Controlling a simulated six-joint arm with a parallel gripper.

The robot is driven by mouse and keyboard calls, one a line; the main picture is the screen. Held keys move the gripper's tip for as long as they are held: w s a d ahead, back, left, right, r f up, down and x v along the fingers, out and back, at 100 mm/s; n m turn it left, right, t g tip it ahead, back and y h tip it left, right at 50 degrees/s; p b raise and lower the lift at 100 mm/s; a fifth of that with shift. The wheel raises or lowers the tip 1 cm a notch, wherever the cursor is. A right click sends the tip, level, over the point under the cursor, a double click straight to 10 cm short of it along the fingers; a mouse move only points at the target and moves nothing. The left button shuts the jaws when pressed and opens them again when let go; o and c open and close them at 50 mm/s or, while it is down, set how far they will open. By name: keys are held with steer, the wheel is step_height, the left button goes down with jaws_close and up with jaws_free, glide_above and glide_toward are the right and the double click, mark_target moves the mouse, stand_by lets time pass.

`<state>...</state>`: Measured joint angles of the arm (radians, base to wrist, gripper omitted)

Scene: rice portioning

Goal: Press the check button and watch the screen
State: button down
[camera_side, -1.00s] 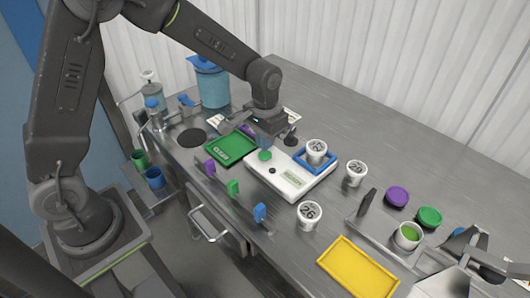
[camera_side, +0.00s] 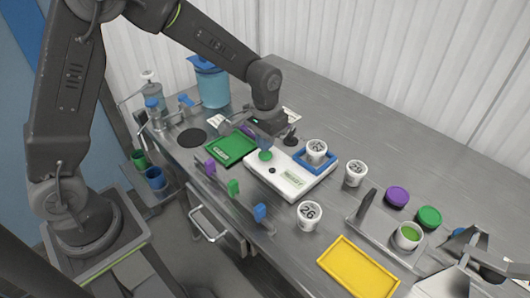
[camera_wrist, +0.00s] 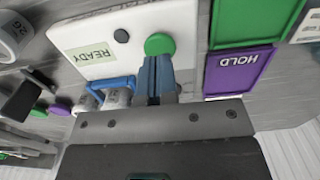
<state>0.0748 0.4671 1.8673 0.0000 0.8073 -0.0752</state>
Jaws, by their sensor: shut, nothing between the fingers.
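The white check device (camera_side: 312,187) lies on the steel bench with a green button (camera_side: 265,155), a small black knob (camera_side: 272,171) and a screen (camera_side: 292,180). In the wrist view the screen (camera_wrist: 93,53) reads "READY". The green button (camera_wrist: 159,44) is just beyond my fingertips there. My gripper (camera_side: 264,145) is shut and empty, pointing down at the button. The blue fingertips (camera_wrist: 155,62) overlap the button's edge in that view; I cannot tell whether they touch it.
A green tray (camera_side: 222,153) lies left of the device. More white cups (camera_side: 309,215) (camera_side: 355,173) stand to the right and in front. A yellow tray (camera_side: 357,268) lies near the front edge. Purple and green lids (camera_side: 397,196) (camera_side: 429,217) are at right. The back right bench is clear.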

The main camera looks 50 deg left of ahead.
steer(key=shift+f, duration=1.3)
steer(key=shift+r, duration=3.05)
steer(key=shift+s+r, duration=0.15)
steer(key=shift+r, duration=0.25)
steer(key=s+a+r+t, duration=0.1)
steer(key=s+r+t, duration=0.1)
steer(key=s+r, duration=0.4)
steer(key=s+a+r+t, duration=0.2)
steer(key=s+r, duration=0.5)
steer(key=s, duration=0.8)
steer(key=shift+t, duration=0.8)
